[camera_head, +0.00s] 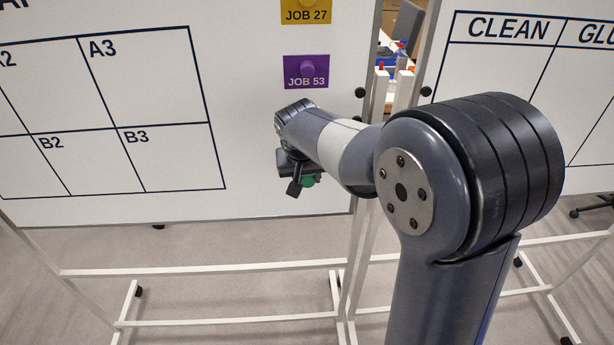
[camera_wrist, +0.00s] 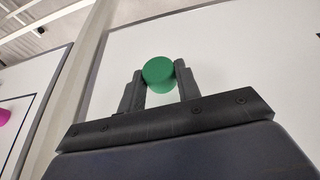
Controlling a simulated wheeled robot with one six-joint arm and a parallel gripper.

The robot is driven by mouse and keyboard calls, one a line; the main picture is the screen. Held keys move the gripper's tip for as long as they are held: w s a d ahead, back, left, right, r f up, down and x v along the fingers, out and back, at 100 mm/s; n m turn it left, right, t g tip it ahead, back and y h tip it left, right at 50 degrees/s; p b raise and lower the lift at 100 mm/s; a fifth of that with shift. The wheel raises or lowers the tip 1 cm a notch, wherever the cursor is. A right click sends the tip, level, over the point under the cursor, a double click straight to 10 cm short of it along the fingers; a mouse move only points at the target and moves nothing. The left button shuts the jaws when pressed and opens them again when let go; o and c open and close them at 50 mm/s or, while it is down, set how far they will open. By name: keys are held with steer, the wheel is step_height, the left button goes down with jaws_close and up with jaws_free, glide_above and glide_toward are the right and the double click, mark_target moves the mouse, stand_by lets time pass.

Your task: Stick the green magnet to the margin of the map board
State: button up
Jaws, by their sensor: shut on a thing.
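The map board (camera_head: 80,205) is the white board on the left, with a black grid that shows cells A3, B2 and B3. My gripper (camera_head: 301,183) is in front of its blank right margin, right of the grid and below the purple JOB 53 card. I cannot tell whether the magnet touches the board.
A yellow JOB 27 card (camera_head: 305,12) and a purple JOB 53 card (camera_head: 306,72) are on the margin above. A second white board (camera_head: 480,75), headed CLEAN, stands at the right. In the wrist view a magenta magnet (camera_wrist: 4,116) shows at the left edge.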

steer(key=shift+w, duration=0.55)
stand_by(0.4)
steer(key=o, duration=0.8)
steer(key=s+b, duration=0.2)
steer(key=s, duration=0.5)
steer(key=shift+o, duration=0.4)
